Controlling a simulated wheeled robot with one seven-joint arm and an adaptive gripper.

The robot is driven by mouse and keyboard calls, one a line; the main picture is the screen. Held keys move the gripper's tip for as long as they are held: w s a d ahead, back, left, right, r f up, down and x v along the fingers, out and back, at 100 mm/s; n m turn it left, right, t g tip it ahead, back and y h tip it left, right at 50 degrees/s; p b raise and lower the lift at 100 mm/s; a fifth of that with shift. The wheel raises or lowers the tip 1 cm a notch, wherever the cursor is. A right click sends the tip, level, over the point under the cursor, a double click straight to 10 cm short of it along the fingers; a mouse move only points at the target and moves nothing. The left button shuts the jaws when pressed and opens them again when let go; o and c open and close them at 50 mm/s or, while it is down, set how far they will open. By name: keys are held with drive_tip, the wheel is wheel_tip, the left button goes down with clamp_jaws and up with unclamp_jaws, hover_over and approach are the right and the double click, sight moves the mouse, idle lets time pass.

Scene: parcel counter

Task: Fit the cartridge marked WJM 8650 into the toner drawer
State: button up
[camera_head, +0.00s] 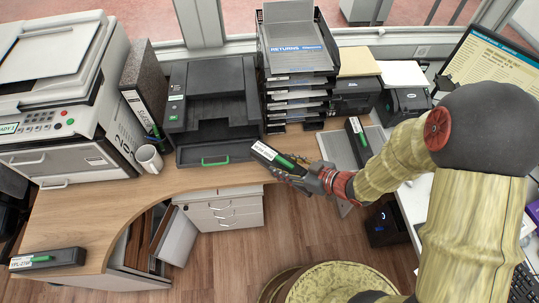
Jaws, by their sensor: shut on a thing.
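My gripper (302,180) is shut on a black cartridge (276,155) with a green strip and a white label. It holds the cartridge tilted near the desk's front edge, to the right of the toner drawer. The label's text is too small to read. The black printer (215,90) has its toner drawer (190,157) pulled out at the front, with a green handle. A similar cartridge (359,143) lies on a grey tray (336,146) behind my arm. Another similar cartridge (48,259) lies at the desk's front left; its label seems to start with YPL.
A paper tray stack (296,60) marked RETURNS stands right of the printer.

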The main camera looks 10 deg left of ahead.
drive_tip(key=w+d+f+b, duration=0.1)
drive_tip(key=w+f, duration=0.2)
drive_tip(key=w, duration=0.1)
drive_tip(key=w+d+f+b, duration=0.2)
drive_tip(key=w+f, duration=0.1)
drive_tip(key=w, duration=0.1)
drive_tip(key=w+d+f+b, duration=0.1)
drive_tip(key=w+f, duration=0.2)
drive_tip(key=w, duration=0.1)
drive_tip(key=shift+w+d+b, duration=0.2)
drive_tip(key=shift+d+b, duration=0.15)
drive_tip(key=shift+d, duration=0.05)
drive_tip(key=f, duration=0.1)
drive_tip(key=f+b, duration=0.2)
drive_tip(key=f, duration=0.1)
drive_tip(key=shift+w+d, duration=0.15)
drive_tip(key=shift+w, duration=0.2)
drive_tip(key=o, duration=1.6)
drive_tip(key=shift+f, duration=0.1)
